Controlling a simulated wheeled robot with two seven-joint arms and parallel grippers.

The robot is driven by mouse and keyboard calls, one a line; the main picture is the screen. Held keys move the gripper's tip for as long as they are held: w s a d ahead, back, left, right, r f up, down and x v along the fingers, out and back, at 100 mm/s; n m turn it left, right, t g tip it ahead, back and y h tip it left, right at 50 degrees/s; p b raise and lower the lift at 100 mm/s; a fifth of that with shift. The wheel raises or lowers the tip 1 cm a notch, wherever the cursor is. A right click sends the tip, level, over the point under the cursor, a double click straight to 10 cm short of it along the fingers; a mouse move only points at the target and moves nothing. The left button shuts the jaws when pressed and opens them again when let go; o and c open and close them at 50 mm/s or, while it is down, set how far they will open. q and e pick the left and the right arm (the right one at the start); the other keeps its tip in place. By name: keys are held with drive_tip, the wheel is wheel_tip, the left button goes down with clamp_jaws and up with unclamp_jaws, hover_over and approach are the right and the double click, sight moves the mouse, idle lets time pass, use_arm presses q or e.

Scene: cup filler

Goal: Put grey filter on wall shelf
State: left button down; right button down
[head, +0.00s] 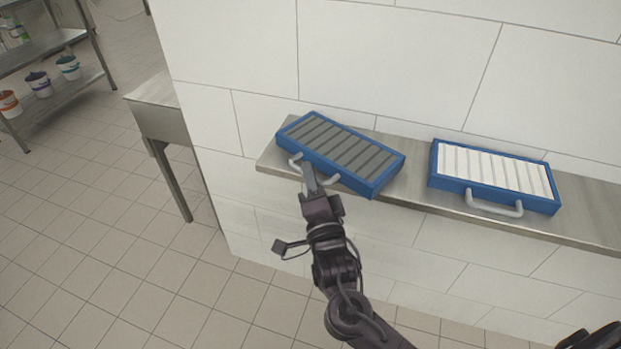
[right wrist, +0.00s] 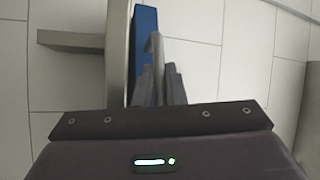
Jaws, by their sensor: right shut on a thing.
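The grey filter (head: 341,151), a blue frame with grey pleats, lies on the left part of the wall shelf (head: 415,193), turned at an angle to the shelf's edge. Its right front corner reaches the front edge. My right gripper (head: 311,180) is shut on the filter's grey handle, at the front of the shelf. In the right wrist view the filter's blue side (right wrist: 146,50) shows beyond the fingers (right wrist: 159,85), with the handle between them. The fingers cover part of the handle. My left gripper is not in view.
A white filter (head: 494,172) in a blue frame lies on the shelf to the right, with a gap between the two. A metal table (head: 158,112) stands left of the wall. A rack (head: 45,45) with several buckets is at the far left.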

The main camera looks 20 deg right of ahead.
drive_tip(key=shift+f, duration=0.45)
drive_tip(key=c, duration=1.8)
unclamp_jaws()
drive_tip(key=shift+s, duration=0.1)
